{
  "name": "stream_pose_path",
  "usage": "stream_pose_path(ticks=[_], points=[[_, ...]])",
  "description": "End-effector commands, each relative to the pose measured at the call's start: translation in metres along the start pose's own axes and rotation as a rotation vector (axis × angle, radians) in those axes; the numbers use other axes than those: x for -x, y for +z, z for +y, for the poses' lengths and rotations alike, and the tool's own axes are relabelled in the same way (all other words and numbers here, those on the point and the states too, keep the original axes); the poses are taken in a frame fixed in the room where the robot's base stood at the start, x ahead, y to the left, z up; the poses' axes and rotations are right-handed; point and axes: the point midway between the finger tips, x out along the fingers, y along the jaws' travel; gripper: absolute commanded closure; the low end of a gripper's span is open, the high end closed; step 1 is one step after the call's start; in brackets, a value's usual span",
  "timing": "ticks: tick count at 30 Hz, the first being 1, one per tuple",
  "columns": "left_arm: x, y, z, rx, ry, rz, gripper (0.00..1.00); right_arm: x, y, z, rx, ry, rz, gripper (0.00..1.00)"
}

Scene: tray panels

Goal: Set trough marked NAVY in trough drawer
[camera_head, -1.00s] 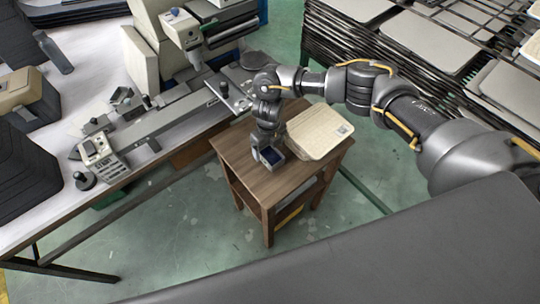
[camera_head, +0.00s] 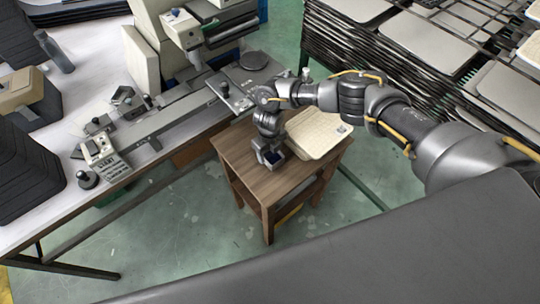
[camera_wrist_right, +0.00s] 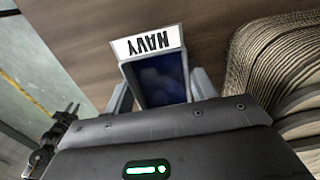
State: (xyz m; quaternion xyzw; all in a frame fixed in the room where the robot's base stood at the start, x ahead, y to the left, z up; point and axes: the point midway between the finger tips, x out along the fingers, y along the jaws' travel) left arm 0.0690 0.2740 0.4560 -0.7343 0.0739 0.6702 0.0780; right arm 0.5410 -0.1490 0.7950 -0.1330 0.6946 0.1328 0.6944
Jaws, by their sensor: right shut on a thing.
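The trough marked NAVY (camera_wrist_right: 160,78) is a small dark blue open box with a white label reading NAVY, upside down in the right wrist view. My right gripper (camera_wrist_right: 163,90) is shut on it, with a grey finger on each side. In the head view the right gripper (camera_head: 270,156) points down over the front left of a small wooden table (camera_head: 238,160), and the trough (camera_head: 273,157) shows small and dark at its tips. I cannot tell whether it touches the tabletop. No trough drawer can be clearly made out. My left gripper is out of view.
A cream ribbed box (camera_head: 318,134) stands close right of the gripper on the wooden table. A long workbench (camera_head: 50,190) with a machine (camera_head: 150,125) is at the left. Dark racks (camera_head: 400,50) with grey panels are at the back right. The table's front left top is clear.

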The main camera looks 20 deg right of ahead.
Motion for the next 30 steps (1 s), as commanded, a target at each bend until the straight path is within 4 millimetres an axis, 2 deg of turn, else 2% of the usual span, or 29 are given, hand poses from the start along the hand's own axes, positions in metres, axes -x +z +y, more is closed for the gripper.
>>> stream_pose_path(ticks=[10,17,20,25,30], points=[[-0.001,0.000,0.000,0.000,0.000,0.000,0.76,0.006,0.001,0.000,0.001,0.001,-0.002,0.80],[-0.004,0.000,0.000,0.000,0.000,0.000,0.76,0.034,0.001,0.001,0.003,0.001,-0.005,0.80],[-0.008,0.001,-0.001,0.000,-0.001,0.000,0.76,0.050,-0.003,0.018,0.007,0.004,-0.005,0.80],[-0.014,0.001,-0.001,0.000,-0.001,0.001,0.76,0.090,-0.011,0.048,0.010,0.000,-0.007,0.80],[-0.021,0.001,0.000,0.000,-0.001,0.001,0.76,0.108,-0.022,0.088,0.011,-0.001,-0.005,0.80]])
